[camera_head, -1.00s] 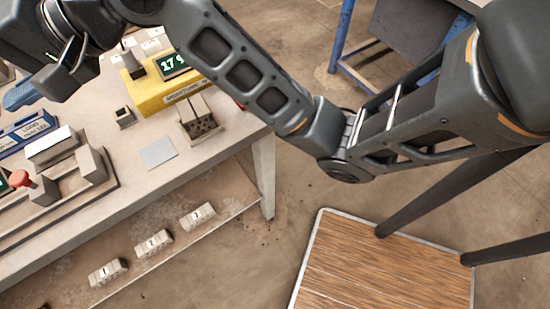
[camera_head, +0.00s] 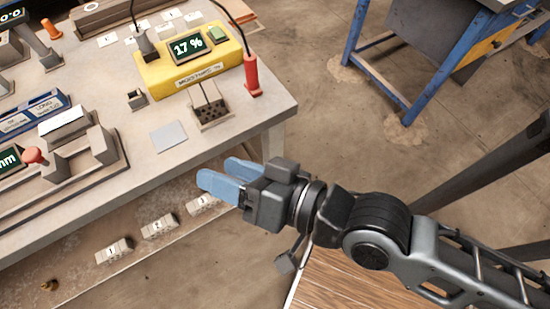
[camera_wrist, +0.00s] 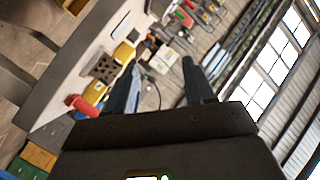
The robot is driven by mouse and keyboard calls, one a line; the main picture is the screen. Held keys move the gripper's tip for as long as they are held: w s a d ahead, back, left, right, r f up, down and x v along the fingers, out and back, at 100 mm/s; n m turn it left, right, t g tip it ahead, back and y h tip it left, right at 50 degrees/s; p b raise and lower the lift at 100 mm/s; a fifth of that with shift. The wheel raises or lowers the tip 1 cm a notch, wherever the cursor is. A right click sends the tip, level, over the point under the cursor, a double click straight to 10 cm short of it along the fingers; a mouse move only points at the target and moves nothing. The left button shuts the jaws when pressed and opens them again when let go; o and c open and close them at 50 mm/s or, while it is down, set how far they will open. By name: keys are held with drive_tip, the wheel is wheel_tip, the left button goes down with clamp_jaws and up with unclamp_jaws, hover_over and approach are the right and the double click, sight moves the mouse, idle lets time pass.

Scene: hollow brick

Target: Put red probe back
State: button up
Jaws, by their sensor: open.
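The red probe (camera_head: 252,77) stands upright on the bench near its right corner, right of the yellow moisture meter (camera_head: 190,70), whose screen reads 17 %. A black probe (camera_head: 146,43) stands at the meter's left end. A small holed block (camera_head: 210,115) with two upright pins sits in front of the meter. My gripper (camera_head: 222,176) is open and empty, in front of the bench edge, below and left of the red probe in the picture. Its fingers show in the wrist view (camera_wrist: 162,72).
A flat grey plate (camera_head: 169,136) lies left of the holed block. A fixture with a red knob (camera_head: 34,155) stands at the left. Numbered blocks (camera_head: 158,226) are on the lower shelf. A blue-legged table (camera_head: 400,60) stands behind. Open floor lies right of the bench.

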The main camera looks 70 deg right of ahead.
drive_tip(key=s+d+n, duration=0.2)
drive_tip(key=s+n, duration=0.2)
drive_tip(key=s, duration=0.3)
drive_tip(key=s+d+n, duration=0.3)
drive_tip(key=s+n, duration=0.1)
drive_tip(key=s, duration=0.3)
drive_tip(key=shift+s+d+r+n+g, duration=0.15)
drive_tip(key=shift+d+r+n+g, duration=0.15)
drive_tip(key=shift+r+g, duration=0.1)
